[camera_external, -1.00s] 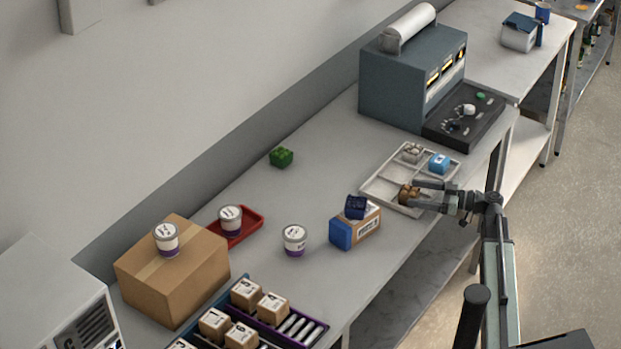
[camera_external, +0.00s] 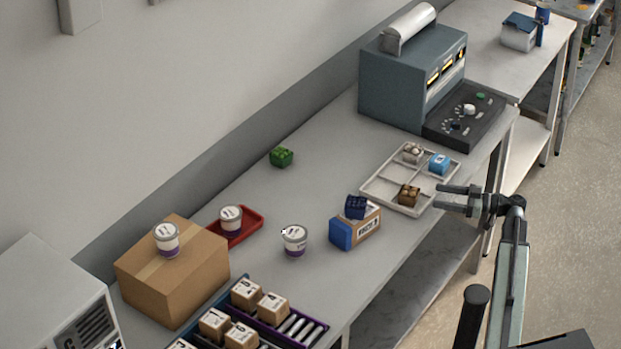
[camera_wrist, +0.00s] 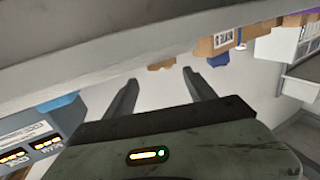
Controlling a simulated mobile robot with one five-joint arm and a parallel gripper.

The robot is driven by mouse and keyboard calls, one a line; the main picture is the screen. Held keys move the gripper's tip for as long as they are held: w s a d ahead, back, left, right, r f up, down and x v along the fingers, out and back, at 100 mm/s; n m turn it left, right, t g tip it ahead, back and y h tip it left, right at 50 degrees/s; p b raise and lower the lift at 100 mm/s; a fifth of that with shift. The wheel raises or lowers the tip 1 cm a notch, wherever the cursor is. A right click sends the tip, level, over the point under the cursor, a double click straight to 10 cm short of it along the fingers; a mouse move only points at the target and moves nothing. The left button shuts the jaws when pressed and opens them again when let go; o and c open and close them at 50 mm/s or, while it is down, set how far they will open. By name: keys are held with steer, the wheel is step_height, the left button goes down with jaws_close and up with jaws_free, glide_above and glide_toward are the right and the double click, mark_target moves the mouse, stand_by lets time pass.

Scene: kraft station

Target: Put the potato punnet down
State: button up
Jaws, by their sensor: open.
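The potato punnet (camera_external: 408,194), a small brown box with brown lumps on top, sits in the front compartment of the pale divided tray (camera_external: 378,192). My gripper (camera_external: 438,198) is to the right of the punnet, apart from it, beyond the tray's edge. Its fingers are spread and empty. In the wrist view the two open fingers (camera_wrist: 160,78) show with nothing between them. A brown shape between and beyond the fingertips there may be the punnet, but I cannot tell for sure.
The tray also holds a whitish punnet (camera_external: 412,153) and a blue box (camera_external: 438,164). A grey machine (camera_external: 400,85) stands behind it. A cardboard-and-blue box (camera_external: 355,230) with a dark blue punnet (camera_external: 356,206) on top is to the left. The table's front edge is close by.

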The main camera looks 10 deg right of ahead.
mark_target(407, 190)
steer(key=shift+r, duration=0.1)
